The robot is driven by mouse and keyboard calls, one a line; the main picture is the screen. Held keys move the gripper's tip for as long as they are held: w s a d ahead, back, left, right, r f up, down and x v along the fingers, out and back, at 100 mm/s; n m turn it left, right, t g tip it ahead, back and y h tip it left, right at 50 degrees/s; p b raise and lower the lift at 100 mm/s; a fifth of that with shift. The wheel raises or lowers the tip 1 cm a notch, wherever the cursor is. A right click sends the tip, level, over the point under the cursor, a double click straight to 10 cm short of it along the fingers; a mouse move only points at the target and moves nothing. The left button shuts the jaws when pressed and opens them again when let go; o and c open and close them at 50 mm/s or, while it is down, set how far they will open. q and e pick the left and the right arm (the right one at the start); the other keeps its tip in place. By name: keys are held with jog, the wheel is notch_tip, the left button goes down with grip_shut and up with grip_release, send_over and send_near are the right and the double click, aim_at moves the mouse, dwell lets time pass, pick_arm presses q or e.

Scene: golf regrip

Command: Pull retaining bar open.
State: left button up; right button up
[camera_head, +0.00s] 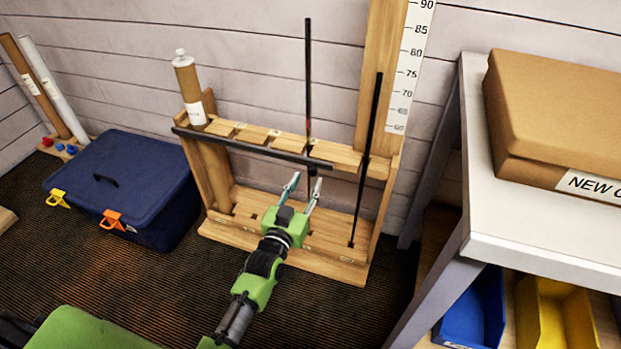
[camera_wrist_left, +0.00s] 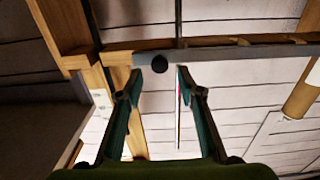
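The dark retaining bar (camera_head: 245,148) runs across the front of the wooden rack (camera_head: 262,228), near its top rail, with its free right end short of the rack's right side. My left gripper (camera_head: 303,186) is in front of the rack, just below the bar's right end, with its two fingers apart and empty. In the left wrist view a dark round knob (camera_wrist_left: 160,63) shows at the bar's end, between the open fingertips (camera_wrist_left: 159,76) in the picture. Whether the fingers touch it I cannot tell. My right gripper is not in view.
Two black shafts (camera_head: 308,75) (camera_head: 368,155) stand in the rack, with a capped cardboard tube (camera_head: 189,88) at its left. A blue case (camera_head: 125,185) sits on the floor at left. A white table (camera_head: 545,220) with a cardboard box (camera_head: 560,105) is at right.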

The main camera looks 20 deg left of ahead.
aim_at(312, 173)
pick_arm(q)
jog(key=shift+w+d+b, duration=0.1)
jog(key=shift+w+b, duration=0.25)
jog(key=shift+w, duration=1.65)
grip_shut()
jog(key=shift+s, duration=0.1)
